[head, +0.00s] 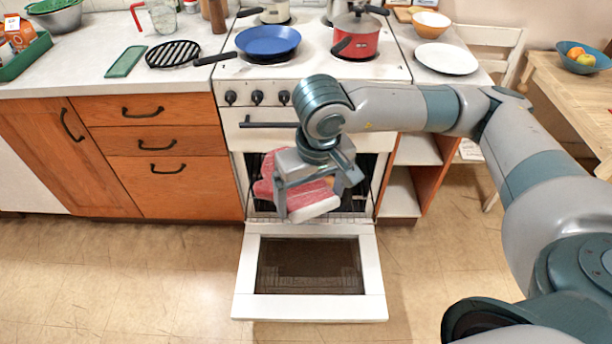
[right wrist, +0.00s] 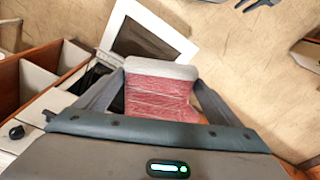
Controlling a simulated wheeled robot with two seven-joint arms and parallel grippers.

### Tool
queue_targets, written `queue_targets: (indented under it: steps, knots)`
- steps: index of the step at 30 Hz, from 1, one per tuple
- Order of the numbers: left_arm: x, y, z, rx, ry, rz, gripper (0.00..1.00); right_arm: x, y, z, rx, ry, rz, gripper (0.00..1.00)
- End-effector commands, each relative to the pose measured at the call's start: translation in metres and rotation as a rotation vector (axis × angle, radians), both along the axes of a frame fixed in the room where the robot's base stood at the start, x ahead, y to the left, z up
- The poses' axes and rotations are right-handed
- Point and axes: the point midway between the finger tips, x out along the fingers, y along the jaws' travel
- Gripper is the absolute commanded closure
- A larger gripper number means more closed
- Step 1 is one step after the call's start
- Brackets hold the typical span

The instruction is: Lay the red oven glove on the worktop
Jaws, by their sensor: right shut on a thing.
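The red oven glove (head: 312,193) with a pale cuff is between the fingers of my right gripper (head: 311,200), in front of the open oven. In the right wrist view the glove (right wrist: 160,102) sits between both fingers, its pale cuff outward. My right gripper is shut on it. The glove is above the lowered oven door, and part of it is hidden behind the gripper. The worktop (head: 75,72) runs along the left of the cooker, higher than the glove. My left gripper is not in view.
The oven door (head: 244,292) is lowered toward me. A blue pan (head: 268,40) and red pot (head: 357,42) stand on the cooker. A green board (head: 126,62) and black grill rack (head: 173,54) lie on the left worktop; its front left part is clear. A white plate (head: 447,58) lies right.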

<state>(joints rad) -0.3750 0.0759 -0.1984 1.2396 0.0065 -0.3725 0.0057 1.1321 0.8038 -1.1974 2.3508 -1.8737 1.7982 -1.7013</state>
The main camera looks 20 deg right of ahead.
Motion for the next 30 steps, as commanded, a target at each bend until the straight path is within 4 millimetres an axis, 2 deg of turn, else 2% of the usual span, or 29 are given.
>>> queue_targets:
  steps: [5, 18, 24, 30]
  knots:
    - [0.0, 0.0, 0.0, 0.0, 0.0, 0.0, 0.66, -0.004, 0.001, -0.023, 0.005, 0.006, -0.001, 0.52]
    - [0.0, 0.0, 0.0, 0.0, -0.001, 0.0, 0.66, -0.031, 0.001, -0.124, 0.004, 0.007, -0.003, 0.52]
    - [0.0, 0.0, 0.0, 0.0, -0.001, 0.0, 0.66, -0.039, 0.0, -0.144, 0.001, 0.002, -0.001, 0.52]
    - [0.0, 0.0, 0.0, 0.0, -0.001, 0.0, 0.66, -0.039, 0.0, -0.146, 0.0, -0.001, 0.0, 0.52]
